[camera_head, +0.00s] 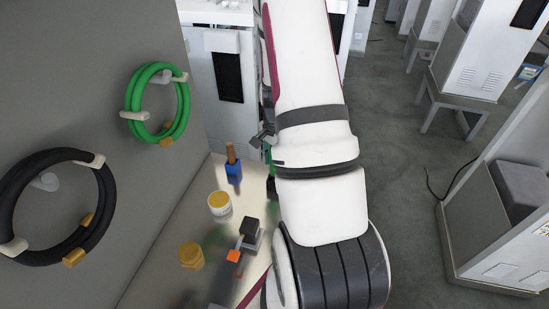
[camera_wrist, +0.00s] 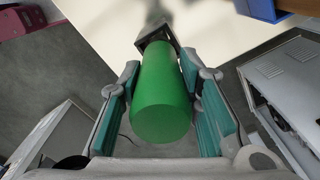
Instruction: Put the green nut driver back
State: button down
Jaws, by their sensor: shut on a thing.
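The green nut driver (camera_wrist: 165,98) fills the middle of the wrist view, its thick round green handle end toward the camera. My gripper (camera_wrist: 163,82) is shut on it, with a teal-padded finger on each side. A dark square holder (camera_wrist: 157,36) shows at the handle's far end; I cannot tell whether the driver is inside it or just above it. The driver's shaft is hidden. In the head view my gripper (camera_head: 263,140) is mostly covered by my arm, and only a sliver of green shows beside it.
A blue holder (camera_head: 234,174) with a brown-handled tool stands left of my gripper on the pale bench. A yellow-topped white tub (camera_head: 219,203), a yellow jar (camera_head: 191,256) and a black block (camera_head: 249,229) stand nearer. Green (camera_head: 164,103) and black (camera_head: 58,158) hose coils hang on the grey panel.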

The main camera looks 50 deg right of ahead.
jog(key=shift+f, duration=0.1)
jog(key=c, duration=1.1)
grip_release()
notch_tip(320, 180, up, 12)
jog(key=shift+r, duration=0.1)
